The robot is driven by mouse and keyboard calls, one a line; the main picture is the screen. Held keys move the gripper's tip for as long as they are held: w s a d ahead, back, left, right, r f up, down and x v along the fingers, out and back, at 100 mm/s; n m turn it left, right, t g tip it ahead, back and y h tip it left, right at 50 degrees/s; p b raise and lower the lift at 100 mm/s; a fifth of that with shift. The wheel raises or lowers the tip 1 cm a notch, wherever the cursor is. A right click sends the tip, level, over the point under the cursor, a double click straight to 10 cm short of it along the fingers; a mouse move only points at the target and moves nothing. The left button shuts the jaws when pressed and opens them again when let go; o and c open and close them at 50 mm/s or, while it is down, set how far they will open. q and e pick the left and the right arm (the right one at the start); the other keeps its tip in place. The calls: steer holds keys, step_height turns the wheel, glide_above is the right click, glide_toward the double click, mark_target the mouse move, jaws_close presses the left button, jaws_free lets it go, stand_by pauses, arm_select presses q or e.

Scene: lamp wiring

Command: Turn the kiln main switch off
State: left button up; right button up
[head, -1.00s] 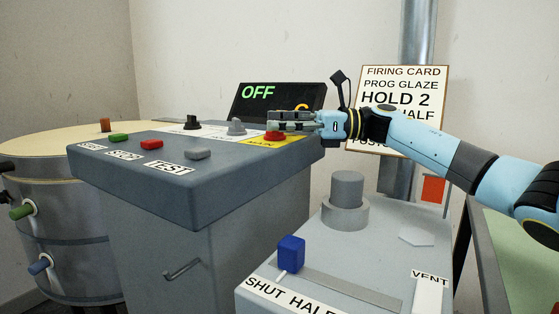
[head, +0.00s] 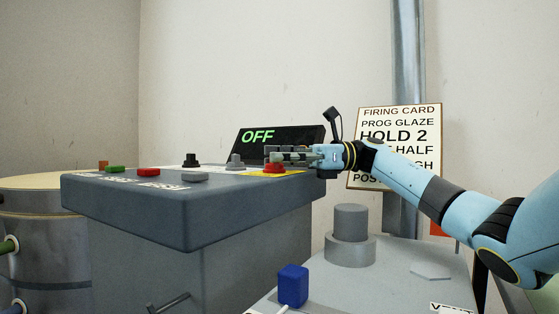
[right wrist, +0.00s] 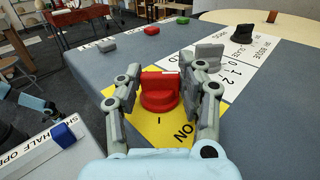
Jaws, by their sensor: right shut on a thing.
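The red main switch (right wrist: 160,94) is a round knob with a raised bar on a yellow plate (right wrist: 148,138). An ON mark shows on the plate in the right wrist view. The knob also shows in the head view (head: 274,169), near the right end of the grey control panel (head: 140,205). My right gripper (right wrist: 163,88) is shut on the knob, with one finger on each side of it. In the head view the gripper (head: 285,157) reaches in level from the right. The display (head: 277,144) reads OFF in green.
Grey (head: 236,162) and black (head: 191,160) knobs sit beside the switch. Green (head: 114,168), red (head: 149,172) and grey (head: 194,178) buttons line the panel front. A lower box with a blue slider (head: 293,286) stands in front. The firing card (head: 400,125) hangs behind my right arm.

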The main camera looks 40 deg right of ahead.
steer(key=shift+r, duration=0.1)
steer(key=o, duration=1.2)
step_height(320, 180, up, 10)
